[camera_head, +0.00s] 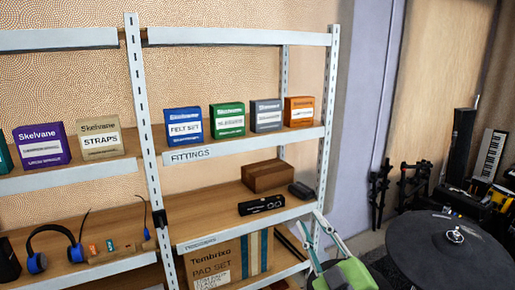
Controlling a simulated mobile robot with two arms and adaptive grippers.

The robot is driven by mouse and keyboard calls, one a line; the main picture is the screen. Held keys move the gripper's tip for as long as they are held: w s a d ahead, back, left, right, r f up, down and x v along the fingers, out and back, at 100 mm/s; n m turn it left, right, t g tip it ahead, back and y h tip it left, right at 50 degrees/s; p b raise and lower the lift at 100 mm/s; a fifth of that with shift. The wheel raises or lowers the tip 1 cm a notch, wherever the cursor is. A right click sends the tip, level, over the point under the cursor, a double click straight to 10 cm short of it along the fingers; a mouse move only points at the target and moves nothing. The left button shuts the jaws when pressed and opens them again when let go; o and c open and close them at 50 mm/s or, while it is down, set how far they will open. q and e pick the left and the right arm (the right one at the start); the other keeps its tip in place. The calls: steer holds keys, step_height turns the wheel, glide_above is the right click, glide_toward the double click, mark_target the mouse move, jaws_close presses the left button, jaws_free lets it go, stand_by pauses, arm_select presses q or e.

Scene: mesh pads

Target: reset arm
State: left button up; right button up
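My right gripper (308,217) shows at the bottom, right of centre, in front of the shelf unit's lower right corner. Its two pale fingers point up and stand apart, with nothing seen between them. A green and dark part of my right arm (350,273) shows below the fingers and is cut off by the bottom edge. My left gripper is not in view.
A metal shelf unit (327,130) holds a blue box (184,126), a green box (227,120), a brown box (268,177), a large cardboard box (228,262) and headphones (50,245). A black drum pad (430,262) stands at right. A keyboard (490,153) leans behind.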

steer(key=s+d+f+m+g+h, duration=0.4)
steer(key=s+f, duration=0.2)
steer(key=f, duration=0.5)
steer(key=s+d+f+m+g+h, duration=0.3)
steer(key=s+d+f+m+g, duration=0.15)
steer(key=f, duration=0.65)
steer(key=s+f+g+y, duration=0.1)
steer(key=s+f+g, duration=0.4)
steer(key=s, duration=0.6)
steer(key=s+f+g, duration=0.3)
steer(key=s+f, duration=0.4)
steer(key=s, duration=0.4)
step_height(320, 180, down, 33)
steer(key=s+g+b, duration=0.1)
steer(key=s+b, duration=0.1)
steer(key=b, duration=0.5)
steer(key=s+d+f+b, duration=0.1)
steer(key=s+f+b, duration=0.1)
steer(key=s+f, duration=0.6)
steer(key=s+d+f+g+b, duration=0.1)
steer(key=s+f+b, duration=0.2)
steer(key=s+f, duration=0.5)
step_height(320, 180, down, 6)
steer(key=shift+s+d+r, duration=0.2)
steer(key=shift+s+d, duration=0.1)
steer(key=shift+s, duration=0.1)
